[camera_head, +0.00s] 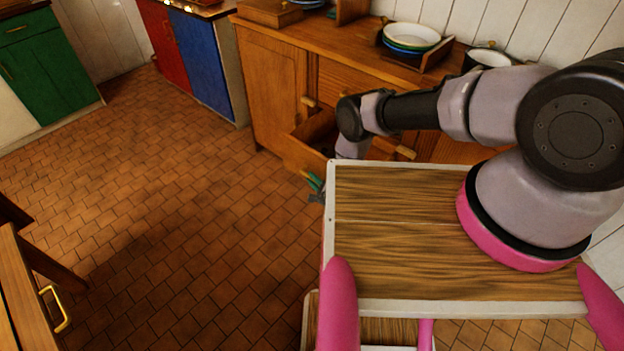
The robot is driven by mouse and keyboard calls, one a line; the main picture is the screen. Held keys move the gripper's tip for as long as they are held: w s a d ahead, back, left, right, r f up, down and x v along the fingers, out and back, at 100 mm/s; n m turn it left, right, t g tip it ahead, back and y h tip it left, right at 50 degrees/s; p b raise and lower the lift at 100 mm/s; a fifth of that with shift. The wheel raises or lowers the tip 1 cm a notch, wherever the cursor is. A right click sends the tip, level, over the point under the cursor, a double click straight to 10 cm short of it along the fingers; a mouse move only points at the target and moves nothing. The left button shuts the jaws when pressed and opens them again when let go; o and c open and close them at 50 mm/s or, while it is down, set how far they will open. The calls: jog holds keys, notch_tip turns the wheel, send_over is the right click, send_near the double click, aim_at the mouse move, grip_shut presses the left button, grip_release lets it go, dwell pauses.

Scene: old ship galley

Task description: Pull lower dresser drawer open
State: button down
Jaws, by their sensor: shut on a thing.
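The wooden dresser (272,78) stands at the top middle against the wall. A low drawer (301,155) on its front is pulled partly out, and its dark inside shows from above. My gripper (316,186), with green and grey fingers, is at the front of this drawer, low beside my own body. It is shut at the drawer's front, where the handle would be. The handle itself is hidden, and my arm and body top cover much of the gripper and the drawer's right part.
Stacked bowls (411,36) in a wooden rack and a pot (487,58) stand on the dresser. Blue (197,50) and green (40,65) cabinets stand to the left. A wooden piece with a brass handle (56,308) is at the lower left. The tiled floor (180,200) between is clear.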

jog(key=shift+s+f, duration=0.1)
jog(key=c, duration=0.8)
grip_release()
jog(key=shift+c, duration=0.2)
jog(key=shift+d, duration=0.1)
jog(key=shift+s+d, duration=0.2)
jog(key=shift+d, duration=0.05)
jog(key=v, duration=1)
jog(key=shift+s, duration=0.1)
